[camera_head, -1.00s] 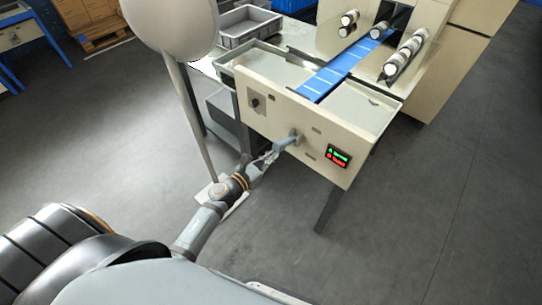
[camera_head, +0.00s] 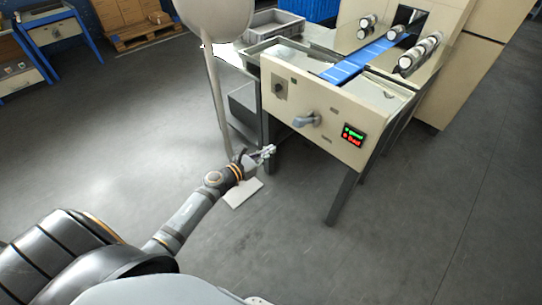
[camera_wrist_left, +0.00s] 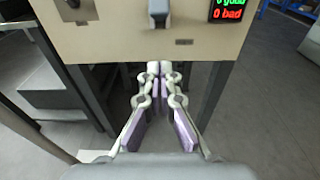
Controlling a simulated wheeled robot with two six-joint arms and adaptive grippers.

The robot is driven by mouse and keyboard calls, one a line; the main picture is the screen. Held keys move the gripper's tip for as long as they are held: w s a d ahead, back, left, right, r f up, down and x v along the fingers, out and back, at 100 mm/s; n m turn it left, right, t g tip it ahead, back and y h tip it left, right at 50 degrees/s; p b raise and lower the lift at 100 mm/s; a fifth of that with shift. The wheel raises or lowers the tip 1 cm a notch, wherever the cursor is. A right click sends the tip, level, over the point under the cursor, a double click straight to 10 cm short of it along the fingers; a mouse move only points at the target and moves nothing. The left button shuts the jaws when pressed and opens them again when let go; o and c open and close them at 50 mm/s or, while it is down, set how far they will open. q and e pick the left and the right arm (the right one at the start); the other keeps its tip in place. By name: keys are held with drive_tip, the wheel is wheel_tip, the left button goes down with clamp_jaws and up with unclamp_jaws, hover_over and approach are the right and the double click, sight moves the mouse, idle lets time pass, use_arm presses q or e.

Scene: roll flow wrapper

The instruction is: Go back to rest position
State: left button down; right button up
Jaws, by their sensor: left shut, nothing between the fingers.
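My left gripper (camera_head: 267,152) is at the end of my left arm, which comes in from the lower left. It is below and to the left of the grey handle (camera_head: 307,120) on the front panel of the cream machine (camera_head: 330,130), and apart from it. In the left wrist view the gripper (camera_wrist_left: 160,70) has its fingertips together with nothing between them. The handle also shows there at the top (camera_wrist_left: 158,8), beyond the fingertips. My right gripper is not in view.
The display (camera_head: 352,135) glows green and red beside the handle. A blue conveyor (camera_head: 360,60) runs back past several rolls. A grey crate (camera_head: 262,25) stands behind. A pale flat object (camera_head: 243,193) lies beneath my gripper. The floor around is open.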

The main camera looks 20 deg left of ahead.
use_arm(q)
drive_tip(key=s+a+f+n+g+y, duration=0.25)
drive_tip(key=s+a+f+n, duration=0.2)
drive_tip(key=f+n, duration=0.65)
drive_tip(key=s+a+f+n+g+y, duration=0.1)
drive_tip(key=s+a+f+n+y, duration=0.4)
drive_tip(key=f+n, duration=0.6)
drive_tip(key=s+d+f+n+g, duration=0.2)
drive_tip(key=s+f+n+g, duration=0.5)
drive_tip(key=s+f, duration=0.95)
drive_tip(key=s+d+f+n+g, duration=0.25)
drive_tip(key=s+n, duration=0.25)
drive_tip(key=s, duration=0.4)
drive_tip(key=s+d+f+n+g, duration=0.15)
drive_tip(key=s+f+n, duration=0.3)
drive_tip(key=s, duration=0.45)
wheel_tip(320, 180, up, 14)
drive_tip(key=s+n+p, duration=0.1)
drive_tip(key=s+p, duration=0.1)
drive_tip(key=p, duration=1.1)
drive_tip(key=shift+s+d+r+h+p, duration=0.15)
drive_tip(key=shift+s+d+h+p, duration=0.2)
drive_tip(key=shift+s+p, duration=0.05)
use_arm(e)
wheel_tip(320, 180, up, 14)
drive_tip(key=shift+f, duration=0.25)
